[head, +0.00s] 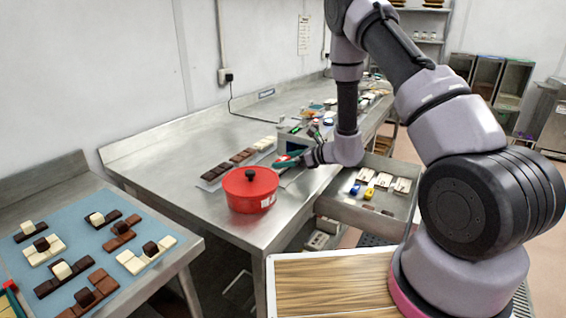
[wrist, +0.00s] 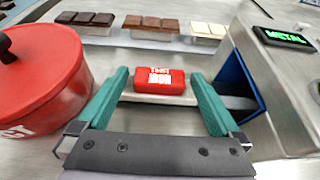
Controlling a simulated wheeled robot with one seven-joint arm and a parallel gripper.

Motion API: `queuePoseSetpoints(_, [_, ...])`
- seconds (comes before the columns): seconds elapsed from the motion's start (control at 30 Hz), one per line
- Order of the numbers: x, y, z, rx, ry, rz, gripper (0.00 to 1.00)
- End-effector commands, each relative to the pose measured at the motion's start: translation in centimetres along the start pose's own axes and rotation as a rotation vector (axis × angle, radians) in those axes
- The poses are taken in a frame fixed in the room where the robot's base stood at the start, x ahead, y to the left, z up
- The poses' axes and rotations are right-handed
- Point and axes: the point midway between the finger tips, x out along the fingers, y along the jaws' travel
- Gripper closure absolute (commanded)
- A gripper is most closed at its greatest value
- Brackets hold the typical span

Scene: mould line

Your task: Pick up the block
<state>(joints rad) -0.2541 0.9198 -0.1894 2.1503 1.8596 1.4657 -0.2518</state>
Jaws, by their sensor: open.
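A small red block (wrist: 159,81) with white lettering sits on a pale metal ledge in the wrist view. The lettering seems to read "TEST IRON". My gripper (wrist: 159,76) is open, with one teal finger on each side of the block and a visible gap at both sides. I cannot tell how far down the fingers reach around it. In the head view my gripper (head: 285,161) is low over the steel bench, right of the red pot; the block is too small or hidden there to make out clearly.
A red pot (wrist: 38,75) stands close to my left finger; it also shows in the head view (head: 250,190). A grey box with a green "METAL" display (wrist: 284,39) stands close on the right. Chocolate bars (wrist: 157,26) lie behind. An open drawer (head: 370,208) holds small items.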

Motion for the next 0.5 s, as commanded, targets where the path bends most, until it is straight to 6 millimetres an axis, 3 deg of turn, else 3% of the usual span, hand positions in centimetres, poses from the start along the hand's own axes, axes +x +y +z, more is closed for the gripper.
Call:
queuePoseSetpoints(0.07, [-0.02,0.00,0.00,0.000,0.000,0.000,0.00])
queuePoseSetpoints(0.2, [-0.04,0.00,0.00,0.000,0.000,0.000,0.54])
queuePoseSetpoints(0.3, [-0.04,0.00,0.00,0.000,0.000,0.000,0.86])
queuePoseSetpoints(0.5, [-0.07,0.00,0.05,0.000,0.000,0.000,0.86])
